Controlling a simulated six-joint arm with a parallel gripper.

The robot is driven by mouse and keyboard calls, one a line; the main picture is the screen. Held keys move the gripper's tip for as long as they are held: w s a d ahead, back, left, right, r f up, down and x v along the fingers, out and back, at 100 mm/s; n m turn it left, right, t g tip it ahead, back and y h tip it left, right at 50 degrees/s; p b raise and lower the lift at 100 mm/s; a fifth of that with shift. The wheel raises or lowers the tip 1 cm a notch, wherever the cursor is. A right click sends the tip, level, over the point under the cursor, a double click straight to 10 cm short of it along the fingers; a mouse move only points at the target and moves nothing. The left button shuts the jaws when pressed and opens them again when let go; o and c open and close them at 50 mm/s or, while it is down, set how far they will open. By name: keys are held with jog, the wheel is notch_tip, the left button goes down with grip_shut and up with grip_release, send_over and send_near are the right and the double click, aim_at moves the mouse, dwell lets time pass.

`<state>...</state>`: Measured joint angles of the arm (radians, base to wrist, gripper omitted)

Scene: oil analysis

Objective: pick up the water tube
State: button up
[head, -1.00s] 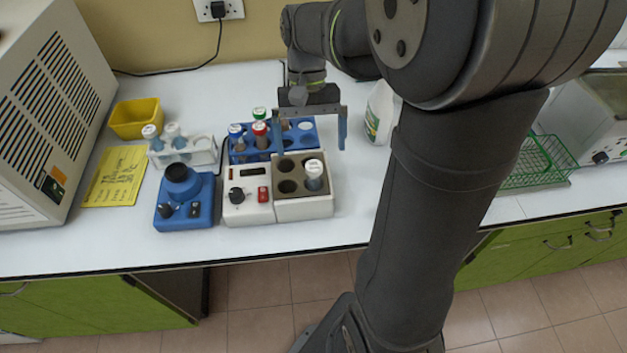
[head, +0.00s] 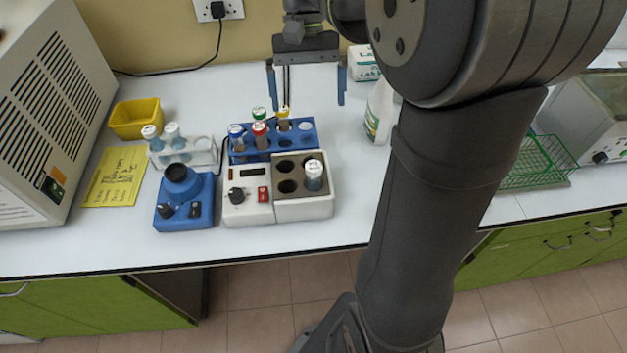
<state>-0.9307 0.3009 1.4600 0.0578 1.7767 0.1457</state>
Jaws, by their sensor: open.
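Several capped tubes are in view, and I cannot read which one is the water tube. A white-capped tube (head: 314,175) stands upright in the right side of the brown-topped heater block (head: 304,208). Two more white-capped tubes, a left one (head: 153,138) and a right one (head: 174,136), stand in the small white rack (head: 205,157). The blue rack (head: 285,153) holds tubes with blue (head: 236,131), red (head: 259,129), green (head: 258,113) and yellow (head: 283,117) caps. My gripper (head: 306,95) is open and empty, fingers pointing down, above and behind the blue rack.
A blue mixer (head: 184,215) stands left of the heater. A yellow bin (head: 135,119) and yellow note (head: 116,177) lie further left. A white bottle (head: 378,112) and a white package (head: 363,64) stand right of my gripper. The bench front is clear.

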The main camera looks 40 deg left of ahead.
jog(key=shift+w+a+r, duration=0.1)
jog(key=shift+r, duration=0.25)
jog(key=c, duration=1)
jog(key=shift+o, duration=0.2)
notch_tip(320, 180, up, 2)
jog(key=n+t+y, duration=0.3)
jog(key=n, duration=0.3)
send_over(314, 166)
jog(key=shift+n, duration=0.4)
jog(key=f, duration=1.1)
jog(key=shift+s+f, duration=0.1)
jog(key=shift+s, duration=0.3)
jog(key=shift+w+f, duration=0.2)
jog(key=shift+f, duration=1.3)
jog(key=shift+w+f, duration=0.2)
jog(key=shift+f, duration=1.3)
